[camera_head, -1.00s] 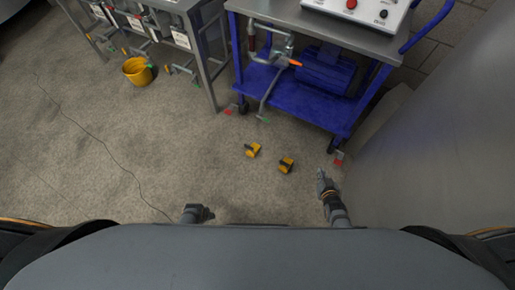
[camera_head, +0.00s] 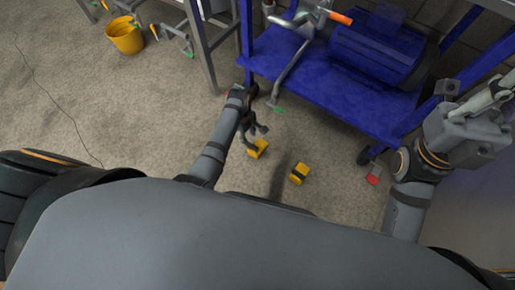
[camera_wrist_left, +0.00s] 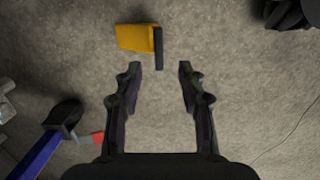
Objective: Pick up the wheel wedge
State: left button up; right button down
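Two small yellow-and-black wheel wedges lie on the floor in the head view, a left wedge (camera_head: 258,149) and a right wedge (camera_head: 299,174). My left gripper (camera_head: 256,131) is just beyond the left wedge in the picture, with its fingers above the floor. In the left wrist view a yellow wedge (camera_wrist_left: 135,38) with a black end plate lies ahead of the fingertips. There my left gripper (camera_wrist_left: 160,70) is open, with bare floor between its fingers. My right arm reaches up at the right of the head view; its finger opening is not clear.
A blue trolley (camera_head: 310,75) with a blue motor on its lower shelf stands beyond the wedges. A red block (camera_head: 373,175) lies by its right caster. A yellow bucket (camera_head: 125,36) stands far left. The floor at left is mostly clear, with a thin cable.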

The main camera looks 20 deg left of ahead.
aim_at(251, 144)
pick_arm(q)
jog(key=f, duration=0.1)
jog(key=f+b, duration=0.1)
jog(key=f, duration=0.1)
jog(key=f+b, duration=0.1)
jog(key=shift+d+f, duration=0.25)
jog(key=shift+f, duration=0.15)
jog(key=f+b, duration=0.5)
jog(key=shift+s+d+f, duration=0.1)
jog(key=shift+d, duration=0.15)
jog(key=shift+c, duration=0.3)
grip_shut()
